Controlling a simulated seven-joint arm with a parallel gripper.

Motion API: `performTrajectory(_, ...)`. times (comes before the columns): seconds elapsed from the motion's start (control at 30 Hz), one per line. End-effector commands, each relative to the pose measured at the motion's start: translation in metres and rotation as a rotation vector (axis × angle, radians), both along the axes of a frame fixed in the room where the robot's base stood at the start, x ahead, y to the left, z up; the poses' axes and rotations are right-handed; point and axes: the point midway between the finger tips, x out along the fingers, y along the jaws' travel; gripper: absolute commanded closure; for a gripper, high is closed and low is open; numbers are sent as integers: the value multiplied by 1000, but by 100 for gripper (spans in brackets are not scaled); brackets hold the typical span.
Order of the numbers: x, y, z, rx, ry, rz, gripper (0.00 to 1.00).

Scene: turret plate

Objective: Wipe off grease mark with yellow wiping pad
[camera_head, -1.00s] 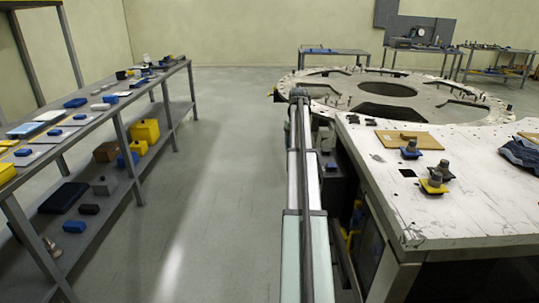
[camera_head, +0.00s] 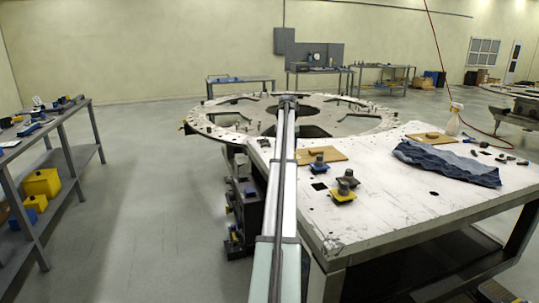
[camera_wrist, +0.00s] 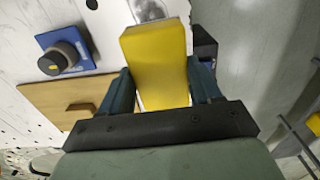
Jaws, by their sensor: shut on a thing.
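In the wrist view my gripper (camera_wrist: 158,90) is shut on the yellow wiping pad (camera_wrist: 156,55), a thick block held between its two dark fingers. A dark, mottled grey patch (camera_wrist: 149,8), which looks like the grease mark, shows just beyond the pad's far end on the white plate surface. It is partly cut off by the frame edge and the pad. I cannot tell whether the pad touches the surface. In the head view my arm hides the gripper, the pad and the patch.
A knob on a blue base (camera_wrist: 62,52) and a brown board (camera_wrist: 65,100) lie left of my gripper in the wrist view. The head view shows the white worktable (camera_head: 400,205), a yellow-based knob (camera_head: 343,190), a blue cloth (camera_head: 445,163) and the round turret plate (camera_head: 225,130).

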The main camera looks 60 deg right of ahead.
Motion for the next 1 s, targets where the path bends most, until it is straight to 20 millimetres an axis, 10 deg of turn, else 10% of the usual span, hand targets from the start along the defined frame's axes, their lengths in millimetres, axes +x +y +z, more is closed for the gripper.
performTrajectory(1.0, -11, -8, -67, 1, 1, -9, 69)
